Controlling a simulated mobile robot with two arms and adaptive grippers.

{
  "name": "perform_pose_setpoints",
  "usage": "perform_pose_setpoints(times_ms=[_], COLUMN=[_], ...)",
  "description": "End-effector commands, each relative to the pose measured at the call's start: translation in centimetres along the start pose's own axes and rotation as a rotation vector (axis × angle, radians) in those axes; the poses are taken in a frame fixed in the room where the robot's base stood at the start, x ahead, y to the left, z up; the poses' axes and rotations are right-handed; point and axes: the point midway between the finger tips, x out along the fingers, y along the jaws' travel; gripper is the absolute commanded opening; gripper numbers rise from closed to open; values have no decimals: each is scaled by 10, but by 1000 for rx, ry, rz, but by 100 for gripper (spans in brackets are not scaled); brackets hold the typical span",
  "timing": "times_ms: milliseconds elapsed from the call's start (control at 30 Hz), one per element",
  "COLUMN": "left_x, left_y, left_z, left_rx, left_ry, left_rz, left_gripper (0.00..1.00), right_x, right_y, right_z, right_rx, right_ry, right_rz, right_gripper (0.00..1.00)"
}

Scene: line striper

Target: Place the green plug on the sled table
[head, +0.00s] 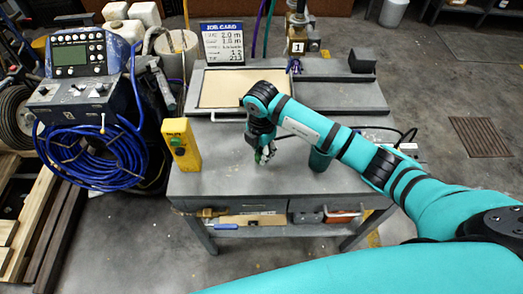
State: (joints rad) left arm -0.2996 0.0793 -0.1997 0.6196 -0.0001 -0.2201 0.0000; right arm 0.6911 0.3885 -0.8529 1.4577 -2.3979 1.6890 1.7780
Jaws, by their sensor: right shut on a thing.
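My right gripper (265,155) points down over the middle of a grey workbench (225,182). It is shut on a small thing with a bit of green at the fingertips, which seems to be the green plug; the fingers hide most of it. I cannot tell whether it touches the bench top. A dark green cylinder (319,161) stands on the bench to the right of the gripper, partly behind my arm. I cannot tell which surface is the sled table; a grey frame with a cream panel (225,87) lies at the back of the bench. My left gripper is out of view.
A yellow control box (182,144) stands at the bench's left edge. A job card (222,43) stands at the back, near a brass fitting marked 1 (297,40). A dark block (362,60) sits back right. Blue hose (85,160) hangs left. The front-left bench top is clear.

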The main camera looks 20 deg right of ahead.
Motion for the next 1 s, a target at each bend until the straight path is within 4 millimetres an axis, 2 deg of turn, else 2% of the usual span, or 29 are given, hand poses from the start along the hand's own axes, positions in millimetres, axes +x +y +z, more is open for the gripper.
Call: perform_pose_setpoints(times_ms=[100,133,300,533,667,767,1000], left_x=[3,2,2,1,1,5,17], left_y=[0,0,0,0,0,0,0], left_z=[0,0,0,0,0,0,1], left_rx=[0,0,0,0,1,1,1], left_ry=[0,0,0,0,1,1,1], left_rz=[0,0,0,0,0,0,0], left_gripper=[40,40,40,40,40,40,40], right_x=[4,3,2,2,-5,-20,-72], right_y=[0,0,0,0,1,1,1], right_z=[0,0,0,0,0,1,1], right_rx=[0,0,1,1,0,0,0], right_ry=[-1,-1,0,0,-1,-2,-3], right_rz=[0,0,0,0,2,4,5], right_gripper=[0,25,45,45,45,45,45])
